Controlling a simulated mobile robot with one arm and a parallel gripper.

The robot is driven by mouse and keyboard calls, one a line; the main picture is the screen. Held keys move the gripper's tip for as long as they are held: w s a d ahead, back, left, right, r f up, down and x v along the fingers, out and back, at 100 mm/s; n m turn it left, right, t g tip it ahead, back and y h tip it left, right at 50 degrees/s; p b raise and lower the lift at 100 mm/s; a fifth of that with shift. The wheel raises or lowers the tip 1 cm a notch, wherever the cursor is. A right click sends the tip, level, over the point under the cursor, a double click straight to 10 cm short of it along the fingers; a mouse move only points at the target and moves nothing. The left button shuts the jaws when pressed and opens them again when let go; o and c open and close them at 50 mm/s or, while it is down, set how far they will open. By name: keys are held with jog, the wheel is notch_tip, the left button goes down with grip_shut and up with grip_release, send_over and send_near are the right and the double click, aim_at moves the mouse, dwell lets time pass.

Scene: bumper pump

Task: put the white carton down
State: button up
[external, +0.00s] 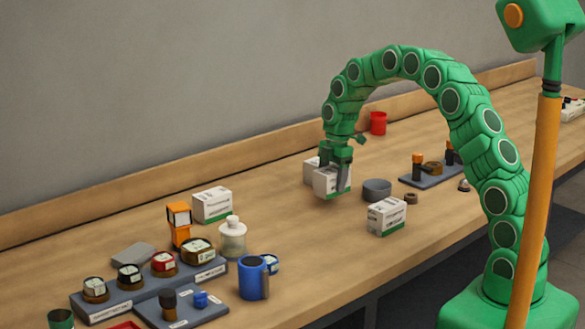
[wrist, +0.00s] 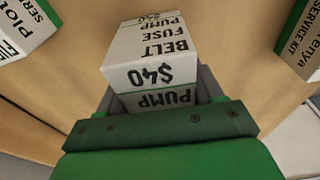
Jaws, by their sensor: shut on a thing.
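My gripper (external: 335,160) points down over the middle of the bench and is shut on a white carton (external: 332,182) with a green lower band. In the wrist view, a white carton (wrist: 150,55) lettered BELT FUSE PUMP and $40 shows at the fingers. A shaded face reading PUMP sits below it; I cannot tell whether it is the same carton. Another white carton (external: 312,170) stands close behind and left of the held one, partly hidden. I cannot tell whether the held carton touches the bench.
A grey round piece (external: 377,190) and a white carton (external: 387,216) are at the right. Another carton (external: 212,205), a white bottle (external: 233,240) and a blue mug (external: 253,278) stand left. A red cup (external: 378,122) is behind. Bare bench (external: 300,235) lies in front.

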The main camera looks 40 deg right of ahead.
jog(key=shift+w+f, duration=0.35)
jog(key=shift+f, duration=0.35)
jog(key=shift+w+f, duration=0.1)
jog(key=shift+f, duration=1.1)
jog(key=shift+f, duration=0.15)
jog(key=o, duration=1.3)
jog(key=shift+c, duration=0.2)
